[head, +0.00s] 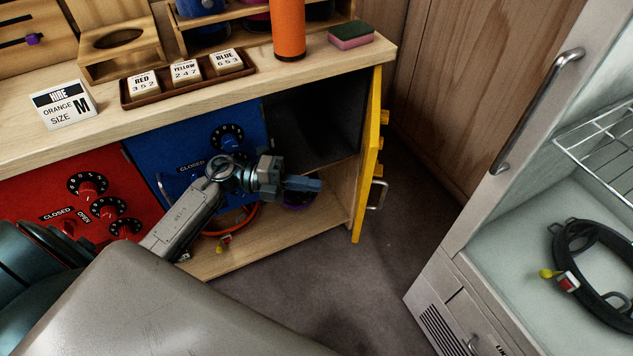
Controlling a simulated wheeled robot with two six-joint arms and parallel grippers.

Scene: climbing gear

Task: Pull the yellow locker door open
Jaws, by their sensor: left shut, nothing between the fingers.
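The yellow locker door (366,160) stands swung out from the right end of the cabinet, seen nearly edge-on. Its outer face, with yellow dials and a silver handle (378,195), is turned to the right. The compartment behind it (315,115) is open to view, with a dark upper part and a wooden lower part. My left gripper (312,184) is shut and empty. In the picture it lies in front of the open compartment, left of the door and apart from it. My right gripper is not in view.
Blue (205,140) and red (60,195) locker doors fill the cabinet's left. The counter (200,90) holds a code-tile tray (175,97), an orange cylinder (288,30) and a sponge (350,35). A glass-fronted cabinet (465,230) stands right; dark floor (340,270) lies between.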

